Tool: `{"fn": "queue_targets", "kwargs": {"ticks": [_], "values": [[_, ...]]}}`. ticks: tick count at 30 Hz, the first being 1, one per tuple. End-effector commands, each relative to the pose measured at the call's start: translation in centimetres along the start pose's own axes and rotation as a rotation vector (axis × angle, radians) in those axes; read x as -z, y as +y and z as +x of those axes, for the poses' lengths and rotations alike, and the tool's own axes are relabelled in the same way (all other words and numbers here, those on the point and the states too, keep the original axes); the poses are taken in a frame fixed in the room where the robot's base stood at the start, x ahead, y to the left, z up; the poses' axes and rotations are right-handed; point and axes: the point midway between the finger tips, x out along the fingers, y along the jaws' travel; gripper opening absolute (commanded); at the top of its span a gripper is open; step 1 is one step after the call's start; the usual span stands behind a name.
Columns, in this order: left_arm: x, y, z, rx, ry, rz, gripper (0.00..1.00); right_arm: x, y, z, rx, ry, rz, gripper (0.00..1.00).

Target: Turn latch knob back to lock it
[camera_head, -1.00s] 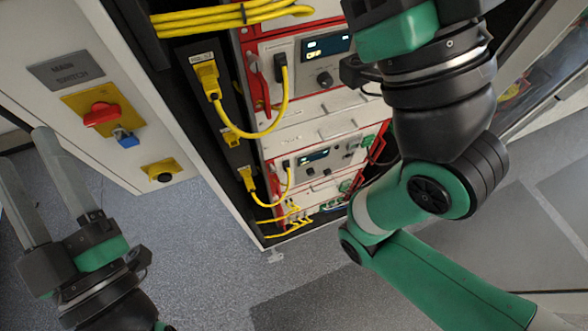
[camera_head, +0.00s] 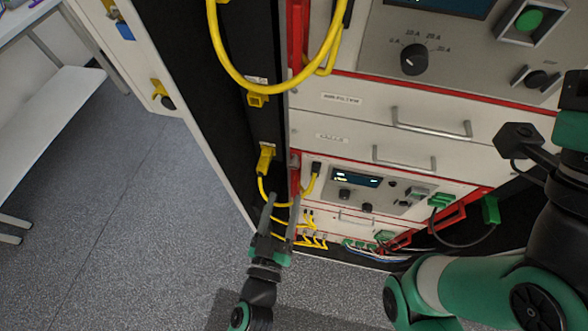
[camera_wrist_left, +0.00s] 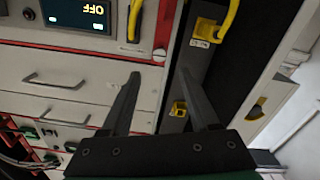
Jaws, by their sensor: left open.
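A small pale round knob (camera_wrist_left: 159,55) sits at the end of a red strip in the left wrist view. I take it for the latch knob. A pale knob (camera_head: 295,160) shows on the red rack edge in the head view; I cannot tell whether it is the same one. My left gripper (camera_head: 282,203) is open and empty before the lower left part of the cabinet. In the left wrist view its two fingers (camera_wrist_left: 160,74) are spread, with the round knob just beyond and between the tips.
Yellow cables (camera_head: 262,90) loop down the cabinet's left side beside the red edge. Drawers with metal handles (camera_head: 431,128) and an instrument with a lit display (camera_head: 356,178) face me. A green connector (camera_head: 490,210) hangs at right. The grey floor (camera_head: 130,235) at left is clear.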

Motion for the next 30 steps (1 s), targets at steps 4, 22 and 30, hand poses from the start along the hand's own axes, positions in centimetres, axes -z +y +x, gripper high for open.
{"fn": "queue_targets", "kwargs": {"ticks": [4, 22, 30], "values": [[0.2, 0.0, 3.6, 0.002, 0.002, -0.001, 0.61, 0.2, 0.0, 0.2, 0.000, 0.000, 0.000, 0.00], [0.0, -0.1, 8.8, 0.001, 0.000, -0.001, 0.61, -0.1, 0.0, -0.1, 0.000, 0.000, 0.000, 0.00], [0.1, 0.0, 8.8, 0.001, 0.000, 0.000, 0.15, -0.1, 0.0, -0.1, 0.000, 0.000, 0.000, 0.00]]}}
